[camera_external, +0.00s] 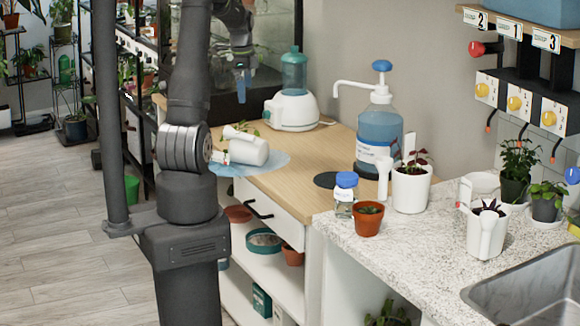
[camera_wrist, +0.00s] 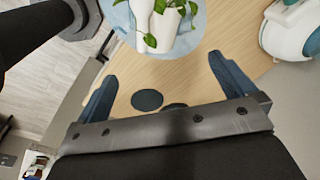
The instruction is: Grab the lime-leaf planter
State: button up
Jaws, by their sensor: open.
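The lime-leaf planter looks to be the white planter (camera_external: 250,152) lying on its side on a round blue mat (camera_external: 275,163) on the wooden counter. It has a pale handle-like part and a few green leaves. In the wrist view the white planter (camera_wrist: 140,12) and its bright green leaves are at the top edge, partly cut off by the frame. My gripper (camera_external: 243,88) is above and behind the planter in the external view, clear of it. In the wrist view my gripper (camera_wrist: 163,76) has its two blue fingers wide apart, with nothing between them.
A white dispenser base with a teal bottle (camera_external: 293,72) stands behind the planter. A large blue pump bottle (camera_external: 378,135) stands to the right, near a dark disc (camera_external: 327,180). White planters (camera_external: 411,190) and a terracotta pot (camera_external: 368,222) occupy the speckled counter.

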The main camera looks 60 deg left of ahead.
jog(key=d+m, duration=0.2)
jog(key=m, duration=0.2)
send_over(239, 146)
jog(key=w, duration=0.4)
jog(key=shift+t, duration=0.3)
jog(key=f, duration=1.1)
jog(key=shift+s+d+f, duration=0.2)
jog(key=shift+s+f, duration=0.05)
jog(key=shift+f, duration=0.15)
jog(key=shift+w+a+f, duration=0.1)
jog(key=shift+w+f, duration=0.05)
jog(key=shift+f, duration=1.2)
jog(key=shift+w+f, duration=0.15)
jog(key=shift+f, duration=1.15)
jog(key=shift+y, duration=0.3)
jog(key=c, duration=1.3)
jog(key=shift+c, duration=0.2)
jog(key=shift+r, duration=0.1)
